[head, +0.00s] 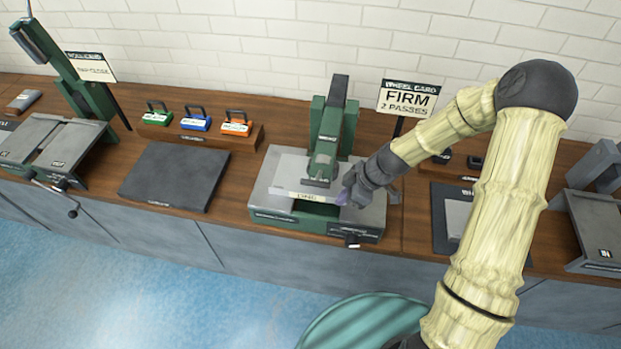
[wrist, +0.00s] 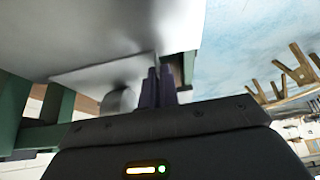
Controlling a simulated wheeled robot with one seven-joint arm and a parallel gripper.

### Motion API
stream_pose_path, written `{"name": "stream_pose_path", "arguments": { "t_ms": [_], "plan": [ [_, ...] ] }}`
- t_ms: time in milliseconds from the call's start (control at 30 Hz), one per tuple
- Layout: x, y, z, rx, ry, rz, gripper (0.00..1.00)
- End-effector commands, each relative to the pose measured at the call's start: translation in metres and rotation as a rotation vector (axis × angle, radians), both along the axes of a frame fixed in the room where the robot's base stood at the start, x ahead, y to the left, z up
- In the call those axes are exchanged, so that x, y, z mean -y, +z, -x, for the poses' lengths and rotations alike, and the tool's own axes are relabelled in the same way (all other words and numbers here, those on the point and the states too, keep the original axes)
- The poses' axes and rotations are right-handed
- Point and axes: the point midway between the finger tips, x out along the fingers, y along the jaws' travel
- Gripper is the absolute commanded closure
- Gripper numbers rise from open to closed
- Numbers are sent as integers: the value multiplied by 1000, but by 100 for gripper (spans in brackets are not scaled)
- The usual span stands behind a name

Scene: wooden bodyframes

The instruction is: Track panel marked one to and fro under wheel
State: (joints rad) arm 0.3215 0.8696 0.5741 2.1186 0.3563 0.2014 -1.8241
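The panel marked ONE (head: 300,195) is a pale flat sheet lying level in the green wheel machine (head: 327,145), its label on the front edge. The wheel head comes down over the panel's middle; the exact contact is hidden. My gripper (head: 345,197) is at the panel's right front corner. In the wrist view its purple fingers (wrist: 158,88) are close together at the edge of a pale sheet (wrist: 105,72), which seems pinched between them. A sign (head: 407,98) behind the machine reads WHEEL CARD, FIRM, 2 PASSES.
A dark mat (head: 175,177) lies left of the machine, with green, blue and orange handled blocks (head: 196,122) on a wooden rack behind it. A dark tray (head: 447,215) and grey stand (head: 595,225) are at right.

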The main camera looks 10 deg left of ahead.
Motion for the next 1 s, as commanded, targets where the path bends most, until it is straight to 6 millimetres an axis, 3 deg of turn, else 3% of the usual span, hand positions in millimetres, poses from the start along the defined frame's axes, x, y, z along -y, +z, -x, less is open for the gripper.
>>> {"name": "stream_pose_path", "arguments": {
  "t_ms": [1000],
  "plan": [
    [41,0,1,-1,-3,0,100]
  ]
}}
